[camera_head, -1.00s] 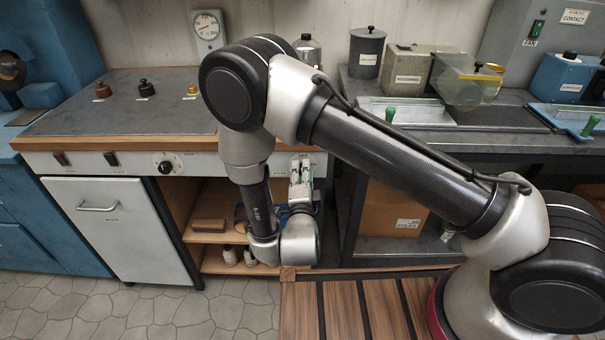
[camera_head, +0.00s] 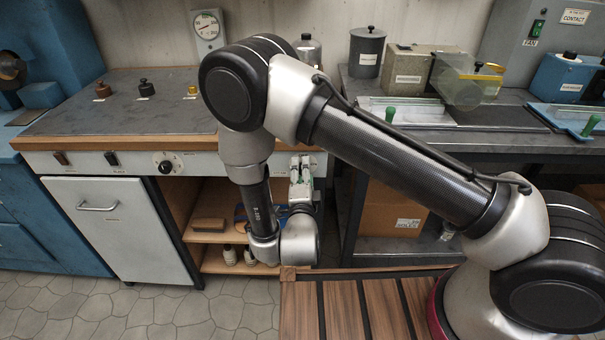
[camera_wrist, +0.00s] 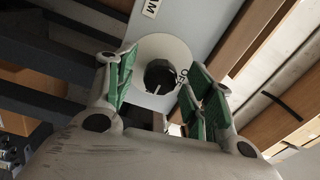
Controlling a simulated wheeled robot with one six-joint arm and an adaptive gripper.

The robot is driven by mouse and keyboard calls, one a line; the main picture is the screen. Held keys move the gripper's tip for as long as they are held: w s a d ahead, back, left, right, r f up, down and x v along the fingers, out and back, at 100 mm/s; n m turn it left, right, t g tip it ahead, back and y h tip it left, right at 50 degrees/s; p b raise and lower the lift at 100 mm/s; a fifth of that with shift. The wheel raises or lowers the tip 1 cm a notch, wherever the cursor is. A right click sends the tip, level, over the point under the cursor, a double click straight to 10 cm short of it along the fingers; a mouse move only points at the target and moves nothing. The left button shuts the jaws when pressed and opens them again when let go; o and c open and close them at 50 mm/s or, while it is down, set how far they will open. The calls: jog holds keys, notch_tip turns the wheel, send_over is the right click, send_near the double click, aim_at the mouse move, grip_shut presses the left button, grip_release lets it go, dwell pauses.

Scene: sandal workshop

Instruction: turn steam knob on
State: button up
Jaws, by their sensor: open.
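The steam knob (camera_wrist: 160,75) is a dark round knob with a pale pointer line, on a white round dial plate (camera_wrist: 178,48). In the wrist view my gripper (camera_wrist: 161,80) is open, with green-padded fingers on either side of the knob. I cannot tell whether a pad touches it. In the head view my gripper (camera_head: 301,170) is in front of the right end of the counter's front panel and hides the steam knob there.
Another dial knob (camera_head: 166,167) and two switches are further left on the same front panel. A wooden counter edge (camera_head: 130,142) runs above the panel, and open shelves (camera_head: 212,258) are below it. A slatted wooden surface (camera_head: 345,305) lies below my arm.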

jog(key=shift+r, duration=0.1)
jog(key=o, duration=0.6)
notch_tip(320, 180, up, 10)
jog(key=shift+s+a+f, duration=0.1)
jog(key=shift+a+f, duration=0.05)
jog(key=c, duration=0.6)
